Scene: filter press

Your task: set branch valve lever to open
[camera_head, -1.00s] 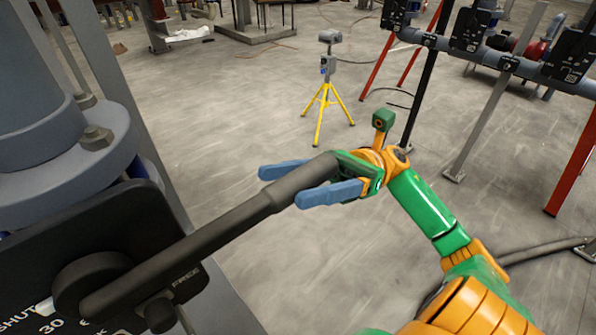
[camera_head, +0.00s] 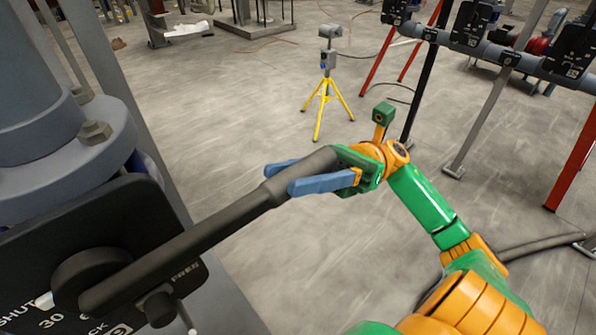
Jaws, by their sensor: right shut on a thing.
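The branch valve lever (camera_head: 215,220) is a long dark grey bar with a thicker grip at its outer end. It reaches from a round hub at the lower left up and to the right. Behind the hub is a black dial plate (camera_head: 85,225) with the marks "SHUT", "30" and "FREE" in part readable. My right gripper (camera_head: 300,178) is shut on the lever's thick grip, with one blue finger on each side of it. My left gripper is not in view.
A grey flanged pipe (camera_head: 45,90) with bolts stands at the left beside the plate. A yellow tripod (camera_head: 327,95) stands on open floor. A grey pipe run with black plates (camera_head: 480,48) on red and grey legs is at the upper right.

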